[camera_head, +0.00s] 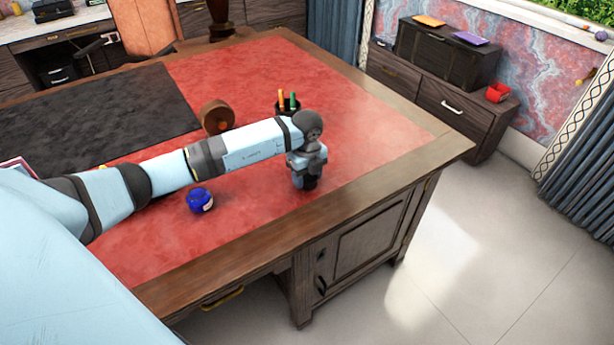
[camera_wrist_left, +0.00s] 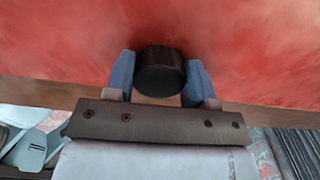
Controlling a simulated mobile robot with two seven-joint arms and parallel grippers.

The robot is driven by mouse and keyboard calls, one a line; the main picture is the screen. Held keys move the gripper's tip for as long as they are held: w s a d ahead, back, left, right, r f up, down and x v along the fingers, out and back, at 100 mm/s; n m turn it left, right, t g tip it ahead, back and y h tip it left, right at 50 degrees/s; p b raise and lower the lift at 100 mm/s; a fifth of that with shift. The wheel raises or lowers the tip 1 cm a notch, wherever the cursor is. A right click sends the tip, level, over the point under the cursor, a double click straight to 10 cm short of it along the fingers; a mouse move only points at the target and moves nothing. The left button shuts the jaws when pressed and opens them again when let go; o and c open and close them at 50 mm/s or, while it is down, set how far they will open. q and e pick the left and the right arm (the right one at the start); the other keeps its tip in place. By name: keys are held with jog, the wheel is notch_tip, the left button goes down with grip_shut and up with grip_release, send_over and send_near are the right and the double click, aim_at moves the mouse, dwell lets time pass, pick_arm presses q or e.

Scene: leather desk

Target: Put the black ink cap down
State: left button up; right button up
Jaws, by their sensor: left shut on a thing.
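The black ink cap (camera_wrist_left: 160,80) is a short dark cylinder between the two blue fingers of my left gripper (camera_wrist_left: 161,84) in the left wrist view. The gripper is shut on it, low over the red leather desk top (camera_wrist_left: 50,40). I cannot tell whether the cap touches the leather. In the head view my left gripper (camera_head: 306,182) points down over the desk's right part, near the front edge, and the cap is hard to make out there. A blue ink bottle (camera_head: 200,200) stands on the leather to the left of the gripper. My right gripper is not in view.
A pen holder (camera_head: 288,105) with an orange and a green pen stands behind my left wrist. A round brown wooden object (camera_head: 217,116) stands farther left, beside the black desk mat (camera_head: 110,110). The red leather right of my gripper is clear up to the wooden border (camera_head: 440,152).

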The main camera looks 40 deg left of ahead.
aim_at(307, 176)
pick_arm(q)
jog(key=shift+f, duration=0.15)
jog(key=o, duration=0.9)
notch_tip(307, 176, up, 12)
jog(key=shift+p, duration=0.45)
